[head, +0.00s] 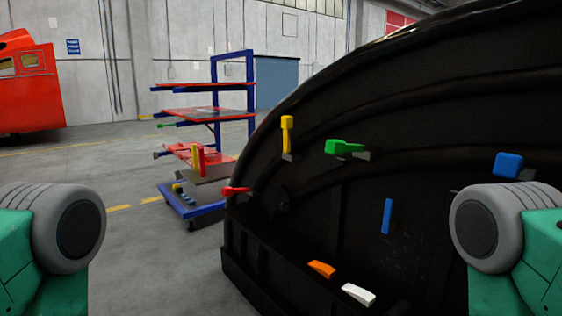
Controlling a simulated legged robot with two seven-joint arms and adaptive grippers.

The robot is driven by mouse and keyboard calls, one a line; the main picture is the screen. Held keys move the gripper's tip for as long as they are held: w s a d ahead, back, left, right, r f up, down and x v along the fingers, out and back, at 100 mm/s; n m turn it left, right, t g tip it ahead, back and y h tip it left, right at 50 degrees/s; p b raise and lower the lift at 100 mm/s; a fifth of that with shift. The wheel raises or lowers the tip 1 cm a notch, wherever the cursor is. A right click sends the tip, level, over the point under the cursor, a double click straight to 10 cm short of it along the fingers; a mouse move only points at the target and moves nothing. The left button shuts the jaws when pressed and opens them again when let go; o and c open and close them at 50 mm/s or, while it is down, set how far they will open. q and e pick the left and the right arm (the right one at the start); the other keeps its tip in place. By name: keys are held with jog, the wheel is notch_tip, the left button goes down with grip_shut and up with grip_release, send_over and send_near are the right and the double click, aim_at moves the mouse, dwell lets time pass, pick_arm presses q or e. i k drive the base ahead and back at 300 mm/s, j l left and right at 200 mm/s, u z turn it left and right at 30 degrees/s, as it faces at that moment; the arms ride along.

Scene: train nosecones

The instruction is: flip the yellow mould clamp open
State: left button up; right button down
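The yellow mould clamp (287,134) is on the upper left part of the large black mould (330,215) in the head view. Its handle stands upright, with a small grey bracket at its lower end. My arms show only as green and grey links at the lower left and lower right edges. Neither gripper is in view, and nothing of mine touches the clamp.
Other clamps on the mould are green (345,147), red (236,190), blue (387,216), a second blue (508,165), orange (321,269) and white (358,294). A blue and red rack cart (205,112) stands behind on the left. Grey floor is clear at left.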

aim_at(286, 121)
jog(key=i+j+u, duration=0.15)
jog(key=i, duration=0.25)
jog(key=i+j+u, duration=0.15)
jog(key=i, duration=0.3)
jog(key=i+j+u, duration=0.15)
jog(key=i, duration=0.25)
jog(key=j, duration=0.05)
